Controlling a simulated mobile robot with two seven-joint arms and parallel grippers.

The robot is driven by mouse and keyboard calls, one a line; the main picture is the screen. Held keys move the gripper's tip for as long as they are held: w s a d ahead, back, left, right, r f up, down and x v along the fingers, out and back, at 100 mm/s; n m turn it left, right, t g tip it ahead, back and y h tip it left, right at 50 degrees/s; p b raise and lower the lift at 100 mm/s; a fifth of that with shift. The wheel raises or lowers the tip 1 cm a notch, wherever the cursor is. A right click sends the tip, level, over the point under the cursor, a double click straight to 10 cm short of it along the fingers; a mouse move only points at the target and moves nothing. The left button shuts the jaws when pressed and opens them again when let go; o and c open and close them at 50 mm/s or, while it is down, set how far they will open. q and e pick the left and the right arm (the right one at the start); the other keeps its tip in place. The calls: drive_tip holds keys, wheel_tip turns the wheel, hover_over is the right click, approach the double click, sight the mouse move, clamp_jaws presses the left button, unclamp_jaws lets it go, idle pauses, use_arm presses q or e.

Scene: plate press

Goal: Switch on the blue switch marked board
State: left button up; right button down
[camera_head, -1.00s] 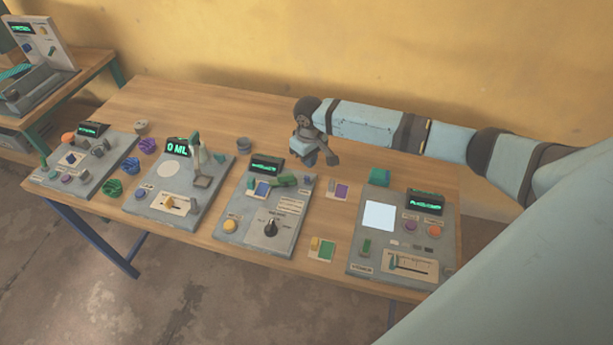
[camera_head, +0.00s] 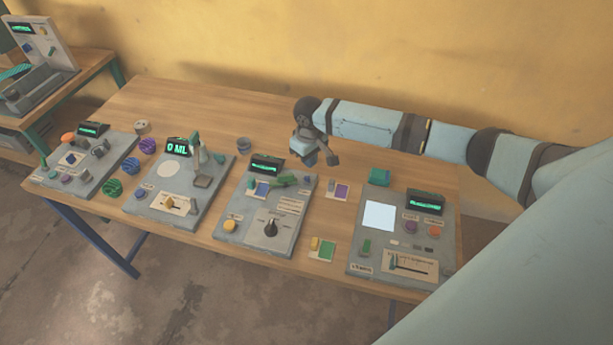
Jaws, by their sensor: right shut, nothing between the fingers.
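My right gripper (camera_head: 331,159) is shut and empty. It hangs over the back of the table, above and behind the third panel (camera_head: 232,246) from the left, apart from every control. That panel has a small blue patch (camera_head: 262,188) below its display, a green part (camera_head: 285,180), a yellow button (camera_head: 230,226) and a black knob (camera_head: 270,228). The leftmost panel (camera_head: 89,187) has a small dark blue piece (camera_head: 70,158) on a pale plate. The labels are too small to read, so I cannot tell which blue part is marked board. My left gripper is not in view.
The second panel (camera_head: 215,187) has a display reading 0 ML and an upright spout. The rightmost panel (camera_head: 362,250) has a white square and a slider. Purple, blue and green round pieces and small plates lie between panels. The table's back left (camera_head: 190,105) is clear.

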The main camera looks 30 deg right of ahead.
sight(307, 179)
drive_tip(key=shift+s+f+b, duration=0.1)
drive_tip(key=shift+f+b, duration=0.4)
drive_tip(key=shift+f, duration=1.55)
idle(1.1)
